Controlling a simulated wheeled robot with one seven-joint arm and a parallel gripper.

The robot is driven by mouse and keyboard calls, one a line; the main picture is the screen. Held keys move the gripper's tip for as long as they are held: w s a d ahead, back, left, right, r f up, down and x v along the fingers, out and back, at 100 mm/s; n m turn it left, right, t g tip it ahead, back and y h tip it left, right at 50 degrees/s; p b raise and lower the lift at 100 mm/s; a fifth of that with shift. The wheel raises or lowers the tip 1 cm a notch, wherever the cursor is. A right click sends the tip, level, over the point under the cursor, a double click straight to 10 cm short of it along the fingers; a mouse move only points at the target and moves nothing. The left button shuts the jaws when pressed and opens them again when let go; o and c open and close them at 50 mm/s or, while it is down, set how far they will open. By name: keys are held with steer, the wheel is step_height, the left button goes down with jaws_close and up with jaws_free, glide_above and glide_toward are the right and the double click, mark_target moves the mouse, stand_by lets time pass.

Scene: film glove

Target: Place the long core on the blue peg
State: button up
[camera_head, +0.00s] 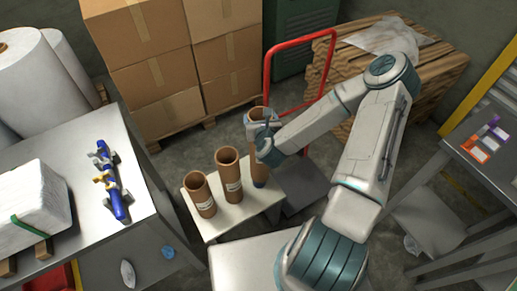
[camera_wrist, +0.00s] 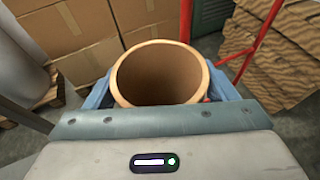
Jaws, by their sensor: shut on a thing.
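My gripper (camera_head: 264,124) is shut on a brown cardboard core, the long core (camera_head: 258,168), near its top. The core stands about upright over the far right end of a pale board. A small blue patch, likely the blue peg (camera_head: 259,184), shows at its lower end; I cannot tell how far the core is around it. In the wrist view the core's open mouth (camera_wrist: 160,43) sits between the blue jaws (camera_wrist: 160,96). Two other brown cores, a shorter one (camera_head: 201,196) and a middle one (camera_head: 228,177), stand upright on the board to the left.
The pale board (camera_head: 235,223) is a low stand. Stacked boxes (camera_head: 160,80) and a red hand-truck frame (camera_head: 268,75) stand behind. Another table (camera_head: 490,165) is at right.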

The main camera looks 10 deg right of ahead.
steer(key=f, duration=0.2)
steer(key=shift+a+f, duration=0.25)
steer(key=shift+f, duration=0.1)
step_height(320, 180, down, 4)
steer(key=shift+d+f+p, duration=0.1)
steer(key=shift+f+p, duration=0.15)
steer(key=shift+p, duration=0.25)
steer(key=shift+f, duration=0.1)
steer(key=shift+f+b, duration=0.15)
steer(key=shift+b, duration=0.15)
steer(key=o, duration=1.4)
